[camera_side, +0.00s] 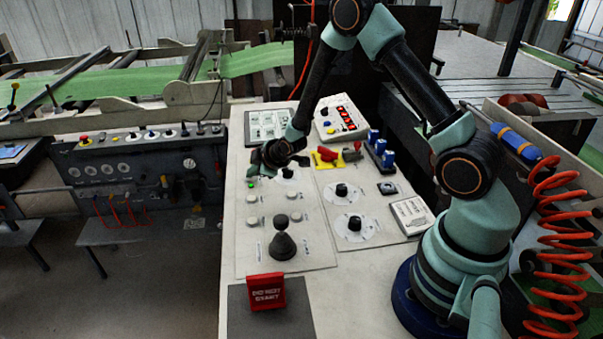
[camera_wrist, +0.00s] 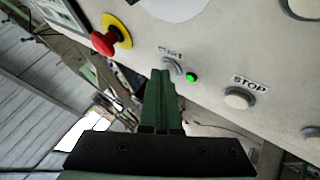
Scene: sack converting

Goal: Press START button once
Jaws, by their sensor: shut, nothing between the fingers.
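The control panel (camera_side: 263,235) lies on the light table in the side view. In the wrist view a pale round button (camera_wrist: 172,66) has a label partly hidden, which I cannot fully read; a lit green lamp (camera_wrist: 191,77) sits beside it. The STOP button (camera_wrist: 239,98), pale with a clear label, is to the right. My gripper (camera_wrist: 163,74) is shut and empty, its fingertips right at the pale button; I cannot tell whether they touch it. In the side view my gripper (camera_side: 256,170) is low over the panel's upper left, by the green lamp (camera_side: 251,184).
A red mushroom button on a yellow ring (camera_wrist: 112,37) is left of my fingers in the wrist view.

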